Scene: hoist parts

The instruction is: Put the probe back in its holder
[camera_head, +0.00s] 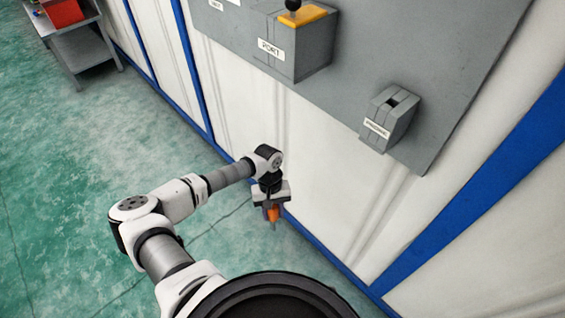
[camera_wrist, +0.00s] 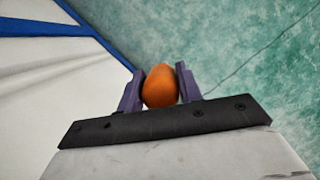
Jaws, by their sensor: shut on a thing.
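My gripper (camera_head: 272,208) is shut on the orange probe (camera_head: 273,214), which hangs tip down above the green floor. In the wrist view the round orange end of the probe (camera_wrist: 160,87) sits between the two purple fingers. The probe's thin lower part shows below the fingers in the head view. A small grey box (camera_head: 388,119) with a dark slot in its top is fixed to the grey wall panel, to the right of my gripper and higher in the picture. Its label is too small to read surely; it looks like the holder.
A larger grey box labelled PORT (camera_head: 291,45), with an orange plate and a black-knobbed lever (camera_head: 293,5) on top, is on the grey panel (camera_head: 350,85). A grey bench (camera_head: 82,48) with a red bin (camera_head: 63,12) stands far left. The floor between is clear.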

